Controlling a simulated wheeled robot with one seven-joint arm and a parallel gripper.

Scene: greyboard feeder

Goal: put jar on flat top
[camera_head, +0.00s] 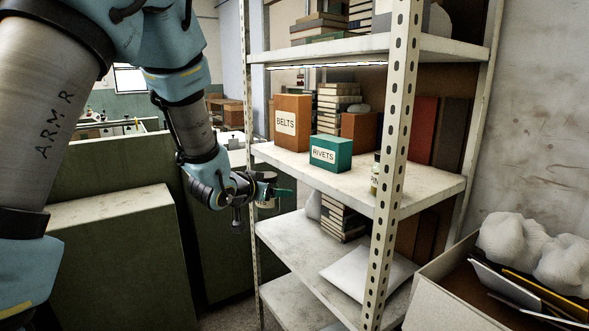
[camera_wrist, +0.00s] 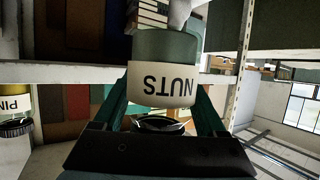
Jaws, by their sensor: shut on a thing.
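A jar labelled NUTS (camera_wrist: 162,84) sits between the two green fingers of my gripper (camera_wrist: 163,98) in the wrist view. Its label reads upside down there, and its dark round lid is nearest the palm. Flat tops in view are those of the orange BELTS box (camera_head: 291,122), the teal RIVETS box (camera_head: 331,153) and the low green cabinet (camera_head: 110,208).
A small jar (camera_head: 376,180) stands behind the perforated front post (camera_head: 394,130); a jar marked PIN also shows in the wrist view (camera_wrist: 15,104). Books and a white cushion (camera_head: 362,270) lie on lower shelves. An open carton (camera_head: 470,290) stands at right.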

